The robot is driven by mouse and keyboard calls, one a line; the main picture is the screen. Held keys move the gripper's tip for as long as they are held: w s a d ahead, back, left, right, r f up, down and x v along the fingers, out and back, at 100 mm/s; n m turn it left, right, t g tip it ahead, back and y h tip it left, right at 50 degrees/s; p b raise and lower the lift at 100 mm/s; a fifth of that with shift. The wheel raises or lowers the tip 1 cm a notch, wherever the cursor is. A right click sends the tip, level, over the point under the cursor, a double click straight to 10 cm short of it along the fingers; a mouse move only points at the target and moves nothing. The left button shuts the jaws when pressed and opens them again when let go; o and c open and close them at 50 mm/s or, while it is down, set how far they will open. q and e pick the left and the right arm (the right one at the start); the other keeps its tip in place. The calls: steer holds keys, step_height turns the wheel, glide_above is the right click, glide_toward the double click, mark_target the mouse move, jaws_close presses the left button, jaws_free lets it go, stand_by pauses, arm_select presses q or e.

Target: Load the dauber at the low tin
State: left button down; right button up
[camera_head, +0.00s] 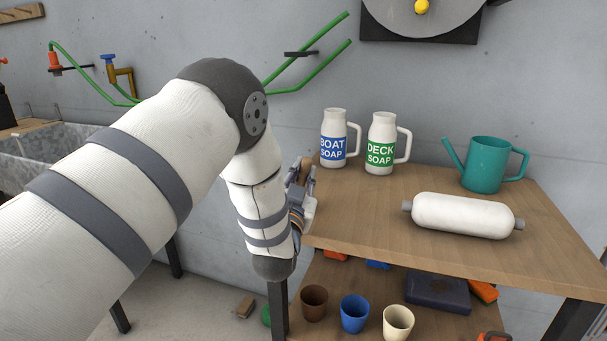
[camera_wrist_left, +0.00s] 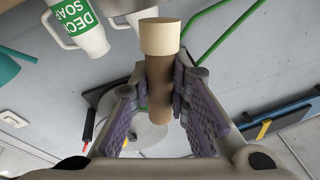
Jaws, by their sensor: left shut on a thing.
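My left gripper (camera_head: 302,197) is at the left end of the workbench, beside the bench top and partly hidden by my own wrist. In the left wrist view the gripper (camera_wrist_left: 160,88) is shut on a brown rod with a wide cream end, which looks like the dauber (camera_wrist_left: 160,38). Only a little brown of it shows in the head view. On the lower shelf stand three open cups or tins: a brown one (camera_head: 314,303), a blue one (camera_head: 354,314) and a cream one (camera_head: 398,322). I cannot tell which is the low tin. My right gripper is not in view.
A dark blue case (camera_head: 437,293) lies on the lower shelf. A stone sink (camera_head: 55,150) is left.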

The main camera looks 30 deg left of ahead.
mark_target(304, 160)
arm_select(q)
steer(key=shift+f, duration=0.75)
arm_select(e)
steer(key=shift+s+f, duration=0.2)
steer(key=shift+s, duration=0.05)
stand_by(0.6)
arm_select(q)
step_height(304, 160, up, 8)
steer(key=p, duration=0.2)
steer(key=shift+f+p, duration=0.25)
steer(key=shift+p, duration=0.1)
steer(key=shift+f, duration=0.1)
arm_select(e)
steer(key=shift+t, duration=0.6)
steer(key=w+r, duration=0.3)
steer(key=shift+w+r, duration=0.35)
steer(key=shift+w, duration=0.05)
arm_select(q)
steer(key=shift+f, duration=0.1)
steer(key=shift+f, duration=0.1)
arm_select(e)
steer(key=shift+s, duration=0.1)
